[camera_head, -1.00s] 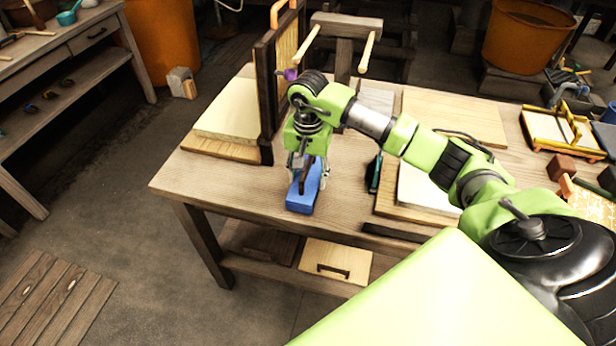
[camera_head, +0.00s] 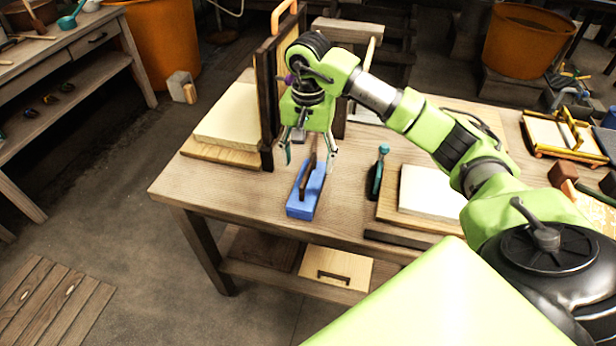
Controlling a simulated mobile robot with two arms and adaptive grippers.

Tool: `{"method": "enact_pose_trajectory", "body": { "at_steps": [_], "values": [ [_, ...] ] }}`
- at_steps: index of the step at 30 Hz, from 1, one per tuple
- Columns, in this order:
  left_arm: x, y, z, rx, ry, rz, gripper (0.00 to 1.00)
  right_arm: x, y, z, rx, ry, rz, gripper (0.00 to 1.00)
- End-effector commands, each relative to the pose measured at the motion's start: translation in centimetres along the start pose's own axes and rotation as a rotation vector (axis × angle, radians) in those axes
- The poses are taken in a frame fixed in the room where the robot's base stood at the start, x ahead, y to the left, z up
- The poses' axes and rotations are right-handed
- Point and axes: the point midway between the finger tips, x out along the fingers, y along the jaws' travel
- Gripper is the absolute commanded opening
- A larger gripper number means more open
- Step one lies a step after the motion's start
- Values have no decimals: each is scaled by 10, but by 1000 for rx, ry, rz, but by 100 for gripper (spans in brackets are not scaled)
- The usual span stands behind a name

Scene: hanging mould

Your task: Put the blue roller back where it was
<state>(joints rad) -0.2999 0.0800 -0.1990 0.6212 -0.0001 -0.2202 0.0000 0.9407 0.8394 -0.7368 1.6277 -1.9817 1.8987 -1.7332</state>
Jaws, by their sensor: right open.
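The blue roller (camera_head: 304,198) shows as a blue block with a dark brown handle on top. It lies on the wooden table (camera_head: 240,192) near the front edge, left of centre. My right gripper (camera_head: 309,160) is open above and just behind it, its two fingers spread apart on either side of the upper handle. The gripper points down, and I cannot tell whether a finger touches the handle. My left gripper is not in view.
A teal-handled tool (camera_head: 377,172) stands right of the roller, beside a board with a white sheet (camera_head: 430,190). An upright dark frame (camera_head: 267,95) and a pale stack (camera_head: 228,118) stand to the left. The table's front edge is close.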

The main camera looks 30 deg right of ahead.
Motion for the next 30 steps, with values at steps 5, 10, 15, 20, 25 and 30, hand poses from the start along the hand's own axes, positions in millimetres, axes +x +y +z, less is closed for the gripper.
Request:
{"method": "enact_pose_trajectory", "body": {
  "at_steps": [5,10,15,20,25,30],
  "values": [
    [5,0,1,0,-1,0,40,-27,0,-1,1,2,-1,62],
    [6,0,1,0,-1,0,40,-39,0,0,1,1,0,62],
    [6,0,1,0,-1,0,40,-40,0,0,1,0,1,62],
    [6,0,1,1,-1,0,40,-40,0,0,1,0,1,62],
    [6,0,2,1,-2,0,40,-40,0,0,1,0,1,62],
    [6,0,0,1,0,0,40,-40,0,0,1,-1,1,62]
  ]
}}
